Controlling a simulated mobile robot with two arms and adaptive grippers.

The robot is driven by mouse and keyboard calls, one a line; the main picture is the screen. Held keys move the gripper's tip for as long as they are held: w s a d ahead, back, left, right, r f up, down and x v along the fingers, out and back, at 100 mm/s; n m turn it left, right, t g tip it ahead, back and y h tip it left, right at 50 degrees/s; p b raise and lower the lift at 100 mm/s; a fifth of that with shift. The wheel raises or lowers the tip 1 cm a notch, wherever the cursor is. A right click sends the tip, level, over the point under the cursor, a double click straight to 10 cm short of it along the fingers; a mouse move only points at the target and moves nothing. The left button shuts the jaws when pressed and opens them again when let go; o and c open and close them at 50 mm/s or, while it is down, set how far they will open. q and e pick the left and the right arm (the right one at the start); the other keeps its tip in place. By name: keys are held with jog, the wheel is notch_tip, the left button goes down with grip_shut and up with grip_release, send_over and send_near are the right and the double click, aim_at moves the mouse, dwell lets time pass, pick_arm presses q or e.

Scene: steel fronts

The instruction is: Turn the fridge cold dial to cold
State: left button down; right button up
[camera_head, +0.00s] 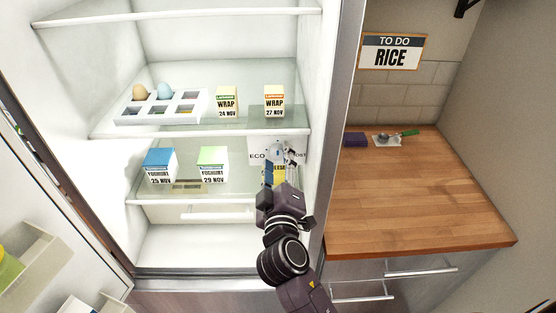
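The fridge stands open. A white panel lettered "ECO" and apparently "MOST" (258,156) is low on the right of the inside. Its middle, where the cold dial would be, is largely covered by my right gripper (277,158), so the dial and its setting cannot be made out. My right arm comes up from the bottom and the gripper reaches to the panel. Whether its fingers touch the dial, or are open or shut, cannot be told. A yellow-labelled thing shows partly behind the gripper. My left gripper is not in view.
An egg tray (160,118) and two wrap cartons (227,101) (274,101) stand on the middle shelf. Two yoghurt cartons (160,166) (213,164) stand on the lower shelf, left of my gripper. The open door (45,190) is at left; a wooden counter (415,200) is at right.

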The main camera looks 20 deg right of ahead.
jog(key=shift+s, duration=0.15)
jog(key=v, duration=1.1)
jog(key=shift+s, duration=0.35)
jog(key=shift+a, duration=0.25)
